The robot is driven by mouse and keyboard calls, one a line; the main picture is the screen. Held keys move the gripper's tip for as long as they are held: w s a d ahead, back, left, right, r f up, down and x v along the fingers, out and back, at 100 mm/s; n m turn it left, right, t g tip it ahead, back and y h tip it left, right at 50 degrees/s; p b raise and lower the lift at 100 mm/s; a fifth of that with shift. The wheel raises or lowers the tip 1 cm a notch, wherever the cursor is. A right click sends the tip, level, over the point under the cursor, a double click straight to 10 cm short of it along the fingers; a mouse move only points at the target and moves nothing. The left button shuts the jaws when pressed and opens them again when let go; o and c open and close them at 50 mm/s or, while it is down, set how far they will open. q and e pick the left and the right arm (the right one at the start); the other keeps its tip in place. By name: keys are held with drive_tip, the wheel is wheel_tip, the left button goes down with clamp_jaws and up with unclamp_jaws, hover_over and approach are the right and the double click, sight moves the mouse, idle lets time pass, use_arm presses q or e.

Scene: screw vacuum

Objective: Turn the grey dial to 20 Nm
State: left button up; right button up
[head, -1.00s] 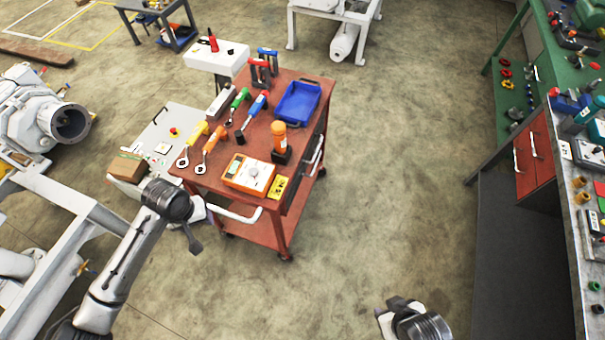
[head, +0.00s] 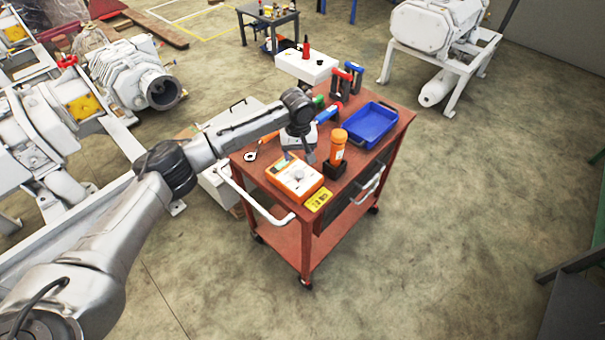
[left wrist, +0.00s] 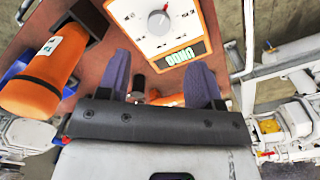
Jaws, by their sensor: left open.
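The orange torque tester (head: 272,176) with a white face lies on the red cart's near end. Its grey dial (head: 301,174) shows on that face. In the left wrist view the dial (left wrist: 158,22) is near the top, with a small red mark at its upper edge. A lit green display (left wrist: 180,57) shows below it, its digits upside down and not clearly legible. My left gripper (head: 298,156) is open and empty above the tester's far side. Its two fingers (left wrist: 160,80) are spread in the left wrist view, apart from the dial. My right gripper is out of view.
An orange bottle-shaped tool (head: 338,148) stands in a black holder right beside the tester. A blue tray (head: 370,125) and several hand tools lie farther back on the red cart (head: 392,140). A white handle (head: 255,203) sticks out at the cart's left.

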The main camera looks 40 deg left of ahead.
sight(299, 174)
use_arm(q)
wheel_tip(299, 174, down, 9)
drive_tip(key=shift+d+b, duration=0.1)
drive_tip(key=shift+b, duration=0.65)
drive_tip(key=shift+c, duration=0.3)
